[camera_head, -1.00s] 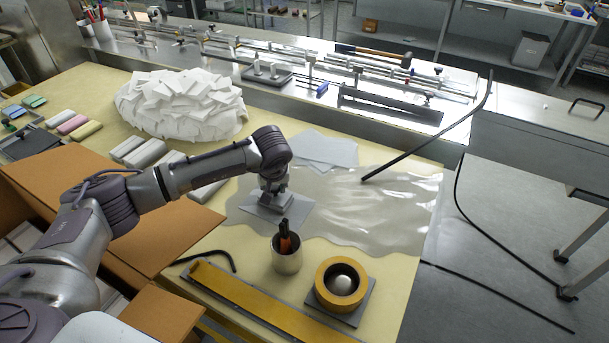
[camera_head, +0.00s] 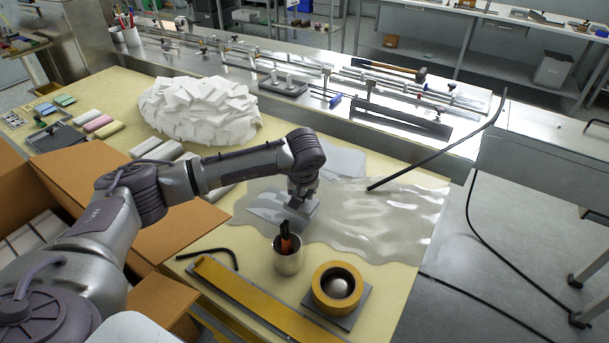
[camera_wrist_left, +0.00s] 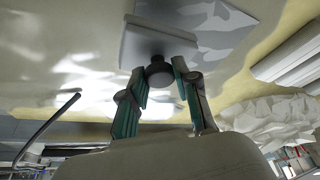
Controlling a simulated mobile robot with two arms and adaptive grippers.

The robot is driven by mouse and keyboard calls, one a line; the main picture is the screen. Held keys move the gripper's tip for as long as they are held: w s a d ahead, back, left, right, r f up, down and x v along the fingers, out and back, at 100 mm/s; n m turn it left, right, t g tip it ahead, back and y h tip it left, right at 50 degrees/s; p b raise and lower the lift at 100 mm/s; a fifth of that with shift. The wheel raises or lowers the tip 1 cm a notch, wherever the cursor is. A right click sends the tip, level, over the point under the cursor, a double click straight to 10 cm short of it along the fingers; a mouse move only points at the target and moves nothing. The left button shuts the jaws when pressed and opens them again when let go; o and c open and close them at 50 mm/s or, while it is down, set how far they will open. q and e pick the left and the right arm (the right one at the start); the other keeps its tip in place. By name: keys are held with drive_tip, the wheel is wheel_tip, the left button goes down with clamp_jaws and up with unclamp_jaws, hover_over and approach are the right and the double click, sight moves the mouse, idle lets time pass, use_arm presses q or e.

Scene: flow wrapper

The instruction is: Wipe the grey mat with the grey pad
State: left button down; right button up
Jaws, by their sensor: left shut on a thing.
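The grey mat (camera_head: 400,218) is a broad, glossy sheet with a wavy edge, lying on the pale yellow table. My left gripper (camera_head: 301,196) is over its left part, pointing down, with its fingers shut on the dark knob of the grey pad (camera_head: 307,208). In the left wrist view the gripper (camera_wrist_left: 160,72) holds that knob, and the grey pad (camera_wrist_left: 150,42) extends beyond it as a flat plate. I cannot tell whether the pad's whole underside touches the mat. My right gripper is out of view.
A thin grey sheet (camera_head: 266,207) lies beside the pad, another (camera_head: 346,162) behind. A cup (camera_head: 288,260) with tools and a yellow ring (camera_head: 337,288) stand in front. A white heap (camera_head: 200,110) is back left. A black rod (camera_head: 440,145) slants over the mat's right.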

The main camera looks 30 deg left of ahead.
use_arm(q)
drive_tip(key=shift+a+r+p, duration=0.2)
drive_tip(key=shift+r+p, duration=0.2)
drive_tip(key=shift+r, duration=0.65)
drive_tip(key=shift+d+r+p, duration=0.2)
drive_tip(key=shift+r+p, duration=0.4)
drive_tip(key=shift+r, duration=0.55)
drive_tip(key=shift+a+r, duration=0.1)
drive_tip(key=shift+r, duration=0.25)
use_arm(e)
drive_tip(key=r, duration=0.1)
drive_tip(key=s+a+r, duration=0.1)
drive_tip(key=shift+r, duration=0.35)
